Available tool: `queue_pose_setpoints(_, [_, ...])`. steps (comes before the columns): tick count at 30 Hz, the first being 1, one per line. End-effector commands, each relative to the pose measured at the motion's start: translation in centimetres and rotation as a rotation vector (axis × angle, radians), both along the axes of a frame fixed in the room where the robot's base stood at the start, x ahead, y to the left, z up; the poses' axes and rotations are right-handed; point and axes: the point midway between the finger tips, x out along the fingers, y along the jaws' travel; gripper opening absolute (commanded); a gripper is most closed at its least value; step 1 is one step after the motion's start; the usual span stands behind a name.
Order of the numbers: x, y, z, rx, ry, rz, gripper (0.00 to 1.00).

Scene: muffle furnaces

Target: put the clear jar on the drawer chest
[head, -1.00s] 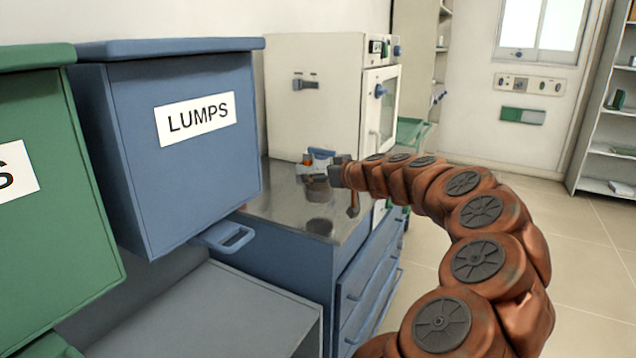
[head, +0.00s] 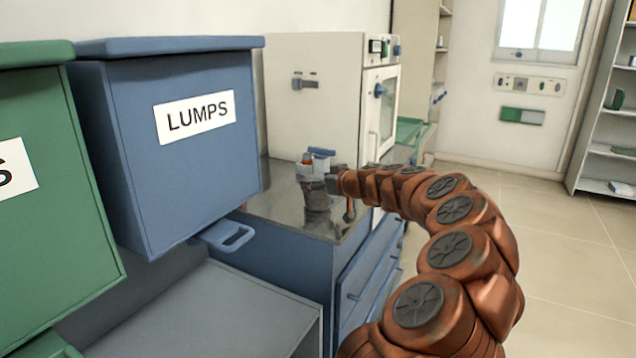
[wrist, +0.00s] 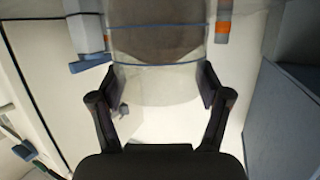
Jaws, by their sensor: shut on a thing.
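The clear jar (wrist: 157,78) has thin blue rings and dark contents, and it sits between the two fingers of my gripper (wrist: 155,92). In the head view the jar (head: 317,199) is upright over the shiny metal top of the blue drawer chest (head: 272,200), with its dark reflection directly below it. It is at or very near the surface; I cannot tell whether it touches. My gripper (head: 335,186) reaches it from the right and is shut on it.
A blue-and-white item (head: 321,156) and a small orange-banded item (head: 307,159) stand just behind the jar. A white furnace (head: 325,100) is at the back. A blue LUMPS bin (head: 180,170) stands at the left. Metal top is free left of the jar.

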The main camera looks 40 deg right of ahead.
Motion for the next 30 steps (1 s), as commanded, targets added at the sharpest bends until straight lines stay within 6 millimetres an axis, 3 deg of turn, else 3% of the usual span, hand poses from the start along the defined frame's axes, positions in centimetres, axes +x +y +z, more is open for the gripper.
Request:
queue_pose_setpoints(7, [0.0, -0.02, -0.29, 0.0, 0.0, -0.001, 0.28])
queue_pose_setpoints(8, [0.0, -0.02, -0.27, 0.0, 0.0, -0.001, 0.78])
queue_pose_setpoints(14, [-0.01, -0.03, -0.19, 0.0, 0.0, -0.001, 0.98])
queue_pose_setpoints(28, [-0.01, -0.02, 0.21, 0.0, 0.001, -0.001, 1.0])
queue_pose_setpoints(30, [-0.74, -0.04, 0.28, 0.0, -0.001, -0.002, 1.0])
